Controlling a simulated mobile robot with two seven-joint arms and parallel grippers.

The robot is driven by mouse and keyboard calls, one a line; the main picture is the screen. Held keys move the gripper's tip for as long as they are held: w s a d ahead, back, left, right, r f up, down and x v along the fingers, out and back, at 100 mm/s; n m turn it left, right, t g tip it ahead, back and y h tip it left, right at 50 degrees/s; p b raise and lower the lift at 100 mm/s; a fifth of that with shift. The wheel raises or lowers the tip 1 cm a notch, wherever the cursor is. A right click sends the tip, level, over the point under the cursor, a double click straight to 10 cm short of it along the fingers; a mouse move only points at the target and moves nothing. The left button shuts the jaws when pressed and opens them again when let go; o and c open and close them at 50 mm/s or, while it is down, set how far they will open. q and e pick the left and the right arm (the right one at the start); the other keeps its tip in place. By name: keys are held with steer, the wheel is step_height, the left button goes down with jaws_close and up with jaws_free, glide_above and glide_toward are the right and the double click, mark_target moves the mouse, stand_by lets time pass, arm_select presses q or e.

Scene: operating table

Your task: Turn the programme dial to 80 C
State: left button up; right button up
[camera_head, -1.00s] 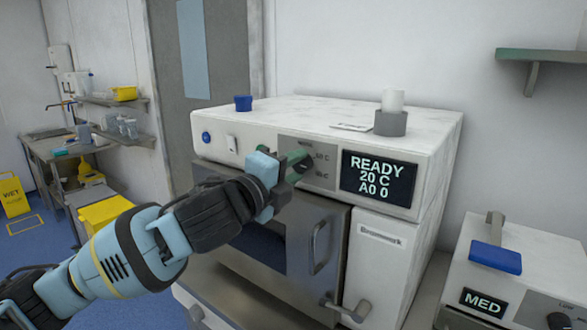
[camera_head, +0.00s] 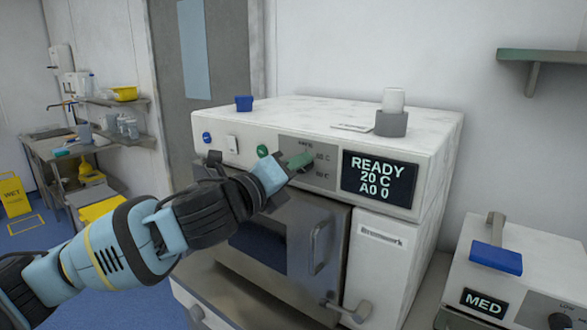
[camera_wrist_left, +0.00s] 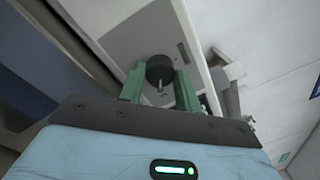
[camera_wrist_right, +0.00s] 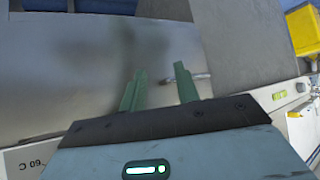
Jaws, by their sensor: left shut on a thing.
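The programme dial (camera_wrist_left: 160,68) is a dark round knob with a light pointer, seen in the left wrist view. My left gripper (camera_head: 299,162) reaches the grey control panel (camera_head: 321,172) from the left; its green fingers are shut on the dial and hide it in the head view. Small temperature labels sit right of the fingers, too small to read surely. The display (camera_head: 379,178) reads READY, 20 C, A0 0. My right gripper (camera_wrist_right: 160,85) shows in its wrist view only: its green fingers are apart and empty, before a grey metal surface.
The white machine (camera_head: 410,150) has a metal door with a handle (camera_head: 320,248) below the panel. A second unit marked MED (camera_head: 484,302) stands at right.

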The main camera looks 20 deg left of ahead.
stand_by(0.3)
arm_select(q)
steer(key=o, duration=1)
steer(key=shift+s, duration=0.1)
steer(key=shift+v, duration=3.85)
